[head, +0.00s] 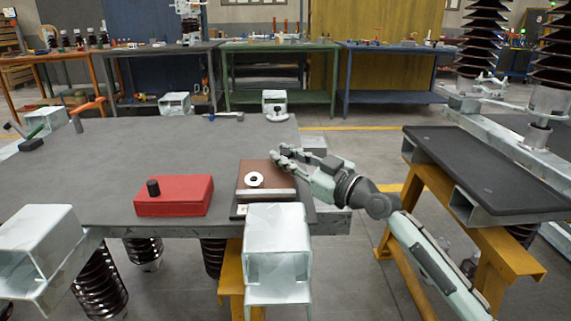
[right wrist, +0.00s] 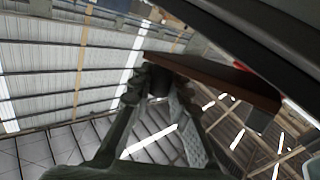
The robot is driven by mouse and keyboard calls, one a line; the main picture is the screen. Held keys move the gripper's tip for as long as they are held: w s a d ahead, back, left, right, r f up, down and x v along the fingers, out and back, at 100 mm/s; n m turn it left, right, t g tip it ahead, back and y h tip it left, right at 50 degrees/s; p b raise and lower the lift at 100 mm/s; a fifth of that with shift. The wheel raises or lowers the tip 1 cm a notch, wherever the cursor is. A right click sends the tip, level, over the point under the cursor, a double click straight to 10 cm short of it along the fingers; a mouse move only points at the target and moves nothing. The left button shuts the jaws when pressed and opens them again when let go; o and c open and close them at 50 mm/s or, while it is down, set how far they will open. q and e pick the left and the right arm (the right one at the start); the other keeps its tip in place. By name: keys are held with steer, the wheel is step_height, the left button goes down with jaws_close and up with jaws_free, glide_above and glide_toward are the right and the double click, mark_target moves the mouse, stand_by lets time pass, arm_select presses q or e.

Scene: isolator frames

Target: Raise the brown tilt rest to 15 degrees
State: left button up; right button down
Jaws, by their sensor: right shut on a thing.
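The brown tilt rest (head: 259,168) sits on the near right part of the dark grey table, on a dark base plate. In the right wrist view the fingers (right wrist: 160,88) are closed around a dark round piece (right wrist: 159,81) at the edge of the brown plate (right wrist: 215,76), seen from below. I cannot read the tilt angle. My left gripper is not in view.
A red block (head: 175,197) with a black knob stands left of the rest. A pale square tube (head: 277,245) stands at the near edge. A black-topped bench (head: 480,165) stands on the right, across a gap.

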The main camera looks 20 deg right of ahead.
steer(key=c, duration=1.4)
jaws_free()
steer(key=shift+v, duration=6.05)
